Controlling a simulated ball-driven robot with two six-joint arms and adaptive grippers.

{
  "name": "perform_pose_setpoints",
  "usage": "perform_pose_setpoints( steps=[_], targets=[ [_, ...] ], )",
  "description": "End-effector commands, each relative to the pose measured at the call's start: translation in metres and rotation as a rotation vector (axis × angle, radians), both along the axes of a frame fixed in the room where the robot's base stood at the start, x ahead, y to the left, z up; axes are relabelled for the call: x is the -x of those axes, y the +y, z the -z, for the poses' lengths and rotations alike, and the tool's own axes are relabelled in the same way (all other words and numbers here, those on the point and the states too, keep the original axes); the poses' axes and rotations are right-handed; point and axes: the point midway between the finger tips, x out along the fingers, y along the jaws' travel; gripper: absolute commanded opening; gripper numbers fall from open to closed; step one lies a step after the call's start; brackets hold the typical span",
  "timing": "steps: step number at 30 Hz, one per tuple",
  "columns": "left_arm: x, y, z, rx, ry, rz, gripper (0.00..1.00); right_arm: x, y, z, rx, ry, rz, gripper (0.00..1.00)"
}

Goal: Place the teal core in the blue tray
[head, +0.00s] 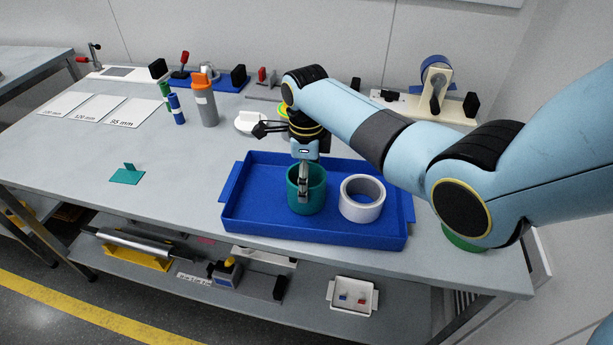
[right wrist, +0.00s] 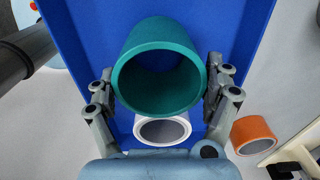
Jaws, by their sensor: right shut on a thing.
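The teal core (head: 318,196) is a short, open, upright tube within the blue tray (head: 262,228), in its middle. My right gripper (head: 303,186) comes down onto it from above, with one finger showing at the core's opening. In the right wrist view the teal core (right wrist: 160,62) sits between the two fingers of my right gripper (right wrist: 160,95), one at each side of its wall, shut on it. The blue tray (right wrist: 228,40) lies behind it. I cannot tell whether the core's base touches the tray floor. My left gripper is not in view.
A white roll (head: 361,209) stands in the tray just right of the core. A grey bottle with an orange top (head: 205,105) and blue and green cylinders stand behind left. A teal bracket (head: 127,175) lies on the left, with bare table around it.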

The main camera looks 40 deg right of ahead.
Motion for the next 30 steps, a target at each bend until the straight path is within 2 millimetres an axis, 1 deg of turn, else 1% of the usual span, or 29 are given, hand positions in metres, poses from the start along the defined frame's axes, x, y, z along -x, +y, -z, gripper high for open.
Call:
perform_pose_setpoints(
  steps=[2, 7, 8, 9, 11, 18, 20, 22, 26, 30],
  targets=[
    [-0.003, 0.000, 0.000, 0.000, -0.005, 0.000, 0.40, 0.000, 0.000, -0.001, 0.000, -0.001, 0.000, 0.48],
    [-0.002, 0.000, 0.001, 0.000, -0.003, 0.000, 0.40, 0.000, 0.000, 0.002, 0.000, 0.000, 0.000, 0.48],
    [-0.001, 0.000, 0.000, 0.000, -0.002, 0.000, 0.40, 0.000, 0.000, 0.002, 0.000, 0.000, 0.000, 0.88],
    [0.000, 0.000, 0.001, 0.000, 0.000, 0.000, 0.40, 0.000, 0.000, 0.002, 0.000, 0.000, 0.000, 0.93],
    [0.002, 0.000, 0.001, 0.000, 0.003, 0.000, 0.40, 0.000, 0.000, 0.002, 0.000, 0.000, 0.000, 1.00],
    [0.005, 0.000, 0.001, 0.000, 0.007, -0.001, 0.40, 0.000, 0.000, 0.001, 0.000, 0.000, 0.000, 1.00],
    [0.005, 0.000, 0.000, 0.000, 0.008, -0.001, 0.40, 0.000, 0.000, -0.001, 0.000, -0.001, 0.000, 1.00],
    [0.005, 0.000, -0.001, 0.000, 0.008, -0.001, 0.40, -0.001, 0.000, -0.007, 0.001, -0.004, 0.000, 1.00],
    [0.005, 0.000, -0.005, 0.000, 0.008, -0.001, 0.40, -0.001, 0.000, -0.030, 0.001, -0.006, 0.000, 1.00],
    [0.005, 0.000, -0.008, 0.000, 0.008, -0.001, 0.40, -0.001, 0.000, -0.063, 0.001, -0.006, 0.001, 1.00]
  ],
)
